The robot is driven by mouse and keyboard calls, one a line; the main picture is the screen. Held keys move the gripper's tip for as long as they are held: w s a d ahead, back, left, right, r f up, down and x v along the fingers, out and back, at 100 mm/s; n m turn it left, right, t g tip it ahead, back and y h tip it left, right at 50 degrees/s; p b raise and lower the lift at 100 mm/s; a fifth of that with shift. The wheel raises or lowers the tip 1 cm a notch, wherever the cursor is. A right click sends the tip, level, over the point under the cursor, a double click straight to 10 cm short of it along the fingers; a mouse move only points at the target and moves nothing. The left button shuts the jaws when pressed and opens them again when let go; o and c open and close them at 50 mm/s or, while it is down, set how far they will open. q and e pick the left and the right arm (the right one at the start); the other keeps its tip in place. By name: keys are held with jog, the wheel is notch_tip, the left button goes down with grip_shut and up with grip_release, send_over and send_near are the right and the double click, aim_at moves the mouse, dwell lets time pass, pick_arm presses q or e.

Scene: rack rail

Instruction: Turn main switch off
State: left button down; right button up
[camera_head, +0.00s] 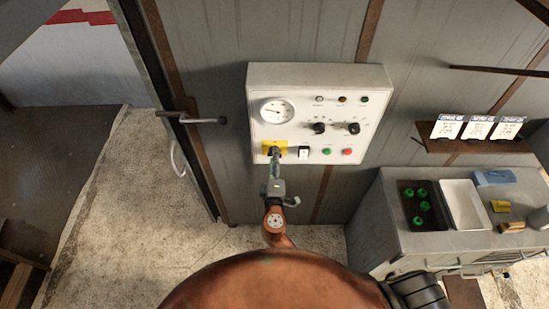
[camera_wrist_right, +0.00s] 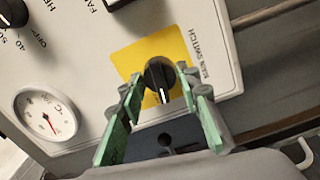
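The main switch is a black rotary knob (camera_wrist_right: 158,76) on a yellow plate (camera_wrist_right: 130,58), with "MAIN SWITCH" lettering beside it. The knob's white line points down in the right wrist view. In the head view the yellow plate (camera_head: 282,144) is at the lower left of the white control panel (camera_head: 290,75), and my gripper hides the knob. My right gripper (camera_wrist_right: 161,79) faces the panel with its green-padded fingers on either side of the knob. Narrow gaps show between fingertips and knob, so it appears open. My left gripper is in neither view.
The panel also carries a gauge (camera_head: 277,111), two black knobs (camera_head: 319,128), a rocker switch (camera_head: 304,154) close beside the main switch, and green and red buttons (camera_head: 347,151). A door handle (camera_head: 205,120) is at left. A grey cabinet (camera_head: 375,225) with trays stands at right.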

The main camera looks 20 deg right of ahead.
jog(key=c, duration=0.6)
jog(key=shift+n, duration=1)
jog(key=o, duration=1.1)
jog(key=shift+o, duration=0.2)
jog(key=shift+s, duration=0.15)
jog(key=v, duration=1.1)
jog(key=shift+s+a, duration=0.2)
jog(key=shift+s, duration=0.15)
